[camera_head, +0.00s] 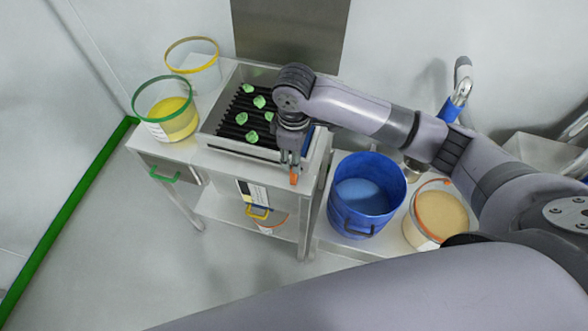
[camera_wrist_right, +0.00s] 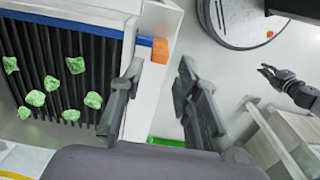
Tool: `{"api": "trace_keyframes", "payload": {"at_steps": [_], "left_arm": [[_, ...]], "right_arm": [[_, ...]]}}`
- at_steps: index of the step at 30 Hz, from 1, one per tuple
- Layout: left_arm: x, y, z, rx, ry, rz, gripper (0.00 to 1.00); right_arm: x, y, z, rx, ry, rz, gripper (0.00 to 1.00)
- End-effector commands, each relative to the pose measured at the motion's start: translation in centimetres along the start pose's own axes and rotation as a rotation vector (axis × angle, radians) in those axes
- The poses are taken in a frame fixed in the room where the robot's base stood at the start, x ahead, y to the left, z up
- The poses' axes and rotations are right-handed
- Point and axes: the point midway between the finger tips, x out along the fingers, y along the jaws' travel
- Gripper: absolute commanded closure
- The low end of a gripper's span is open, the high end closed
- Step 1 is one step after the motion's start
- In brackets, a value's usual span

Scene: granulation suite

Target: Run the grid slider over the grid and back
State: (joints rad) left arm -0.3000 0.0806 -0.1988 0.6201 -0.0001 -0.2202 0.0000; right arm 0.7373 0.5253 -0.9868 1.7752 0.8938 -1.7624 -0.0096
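The grid (camera_head: 240,137) is a row of black bars in a pale metal frame on the left cart, with several green lumps on it. It fills the left of the right wrist view (camera_wrist_right: 50,60). A blue strip (camera_head: 307,142) runs along its right side, and an orange piece (camera_head: 294,177) shows at the front edge; I take these for the grid slider. My right gripper (camera_head: 292,160) points down just above the orange piece. In the right wrist view its fingers are apart, the orange piece (camera_wrist_right: 160,50) beyond them. My left gripper (camera_wrist_right: 265,72) shows small there, fingers seemingly apart.
A green-rimmed bucket (camera_head: 165,108) and a yellow-rimmed bucket (camera_head: 193,62) stand left of the grid. A blue bucket (camera_head: 366,194) and an orange-rimmed bucket (camera_head: 438,213) stand to the right. A metal panel (camera_head: 290,30) is behind. The floor (camera_head: 120,240) at front left is clear.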

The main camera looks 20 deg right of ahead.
Motion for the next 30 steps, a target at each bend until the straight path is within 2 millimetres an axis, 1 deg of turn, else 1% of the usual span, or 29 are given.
{"api": "trace_keyframes", "payload": {"at_steps": [1, 6, 9, 13, 18, 26, 30], "left_arm": [[-0.3, 0.0, 0.0, 0.000, 0.000, 0.000, 0.87], [-0.6, 0.1, 0.0, 0.000, -0.001, 0.001, 0.87], [-0.8, 0.1, 0.0, 0.000, -0.001, 0.001, 0.87], [-0.9, 0.1, 0.0, 0.001, -0.001, 0.001, 0.87], [-1.0, 0.1, 0.0, 0.001, -0.001, 0.002, 0.87], [-1.0, 0.1, 0.0, 0.001, -0.001, 0.002, 0.87], [-1.0, 0.1, -0.1, 0.001, -0.001, 0.002, 0.87]], "right_arm": [[1.0, -0.1, 0.1, 0.002, -0.004, -0.003, 0.70], [4.3, -0.1, 0.0, 0.001, -0.003, -0.002, 0.70], [5.9, -0.1, 0.1, 0.001, -0.003, -0.001, 0.70], [7.4, 0.0, 0.0, 0.001, -0.001, -0.001, 0.70], [8.3, 0.0, 0.0, 0.000, 0.000, 0.000, 0.70], [8.4, 0.0, 0.0, 0.000, 0.001, 0.001, 0.70], [8.4, 0.0, 0.0, 0.000, 0.001, 0.001, 0.79]]}}
